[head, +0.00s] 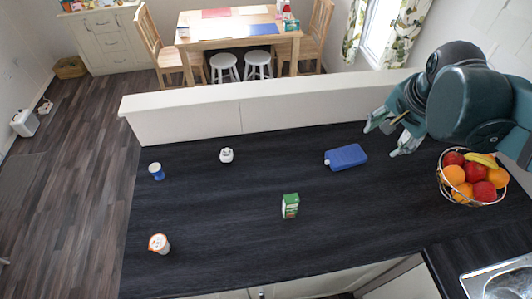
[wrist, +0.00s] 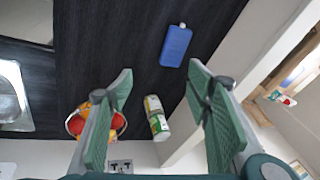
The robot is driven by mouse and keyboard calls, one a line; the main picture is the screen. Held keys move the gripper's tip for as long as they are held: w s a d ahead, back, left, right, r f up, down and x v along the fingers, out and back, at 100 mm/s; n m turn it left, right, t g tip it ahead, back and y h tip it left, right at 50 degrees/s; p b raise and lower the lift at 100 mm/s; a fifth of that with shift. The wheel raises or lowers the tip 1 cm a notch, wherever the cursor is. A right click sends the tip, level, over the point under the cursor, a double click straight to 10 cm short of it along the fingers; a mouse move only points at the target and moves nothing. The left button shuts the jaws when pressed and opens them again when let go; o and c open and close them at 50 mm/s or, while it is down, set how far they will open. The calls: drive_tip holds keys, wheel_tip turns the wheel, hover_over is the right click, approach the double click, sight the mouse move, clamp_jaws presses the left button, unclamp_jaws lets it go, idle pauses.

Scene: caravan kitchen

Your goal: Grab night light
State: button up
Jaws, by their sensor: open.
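A small white object with dark marks, which looks like the night light (head: 226,155), stands on the dark worktop (head: 215,215), left of centre in the head view. It does not show in the wrist view. My gripper (head: 388,138) is over the right part of the worktop, far to the right of the night light. Its two green fingers are spread apart in the wrist view (wrist: 160,75), with nothing held between them.
A blue flat bottle (head: 346,157) lies near my gripper. A fruit bowl (head: 473,202) stands at right. A low white wall (head: 240,112) edges the back.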

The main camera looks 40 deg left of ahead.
drive_tip(key=w+a+f+m+g, duration=0.1)
drive_tip(key=w+a+f+m, duration=0.15)
drive_tip(key=a, duration=1.05)
drive_tip(key=m+g+h, duration=0.2)
drive_tip(key=m+g, duration=0.1)
drive_tip(key=m, duration=0.1)
hover_over(227, 154)
drive_tip(key=f, duration=2.1)
drive_tip(key=shift+w+d+f+b, duration=0.1)
drive_tip(key=shift+w+f+b, duration=0.15)
drive_tip(key=shift+b, duration=0.05)
drive_tip(key=shift+s+a+f, duration=0.2)
drive_tip(key=shift+f, duration=1.3)
